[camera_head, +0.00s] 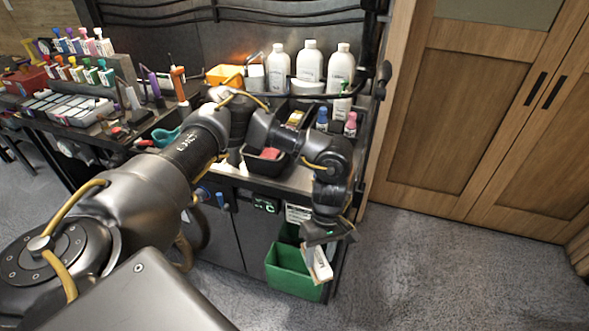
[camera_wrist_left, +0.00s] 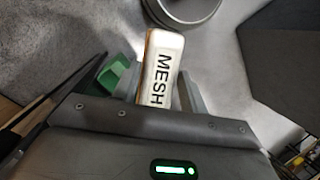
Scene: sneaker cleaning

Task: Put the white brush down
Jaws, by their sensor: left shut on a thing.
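The white brush (camera_wrist_left: 163,68), a block with the word MESH on it and a brown edge, is between the fingers of my left gripper (camera_wrist_left: 157,92) in the left wrist view. In the head view the left arm reaches over the workbench, and its gripper (camera_head: 316,250) points down past the bench's front right corner. The white brush (camera_head: 321,264) hangs from it, tilted, in front of the right side of a green bin. It is in the air; I cannot tell its exact height over the floor. My right gripper is out of view.
The green bin (camera_head: 290,278) stands low against the bench front. A black tray (camera_head: 264,166) with a red item is on the bench, near white bottles (camera_head: 310,62) and small colored bottles (camera_head: 350,125). Brush racks fill the left. Grey floor (camera_head: 450,270) lies clear at the right.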

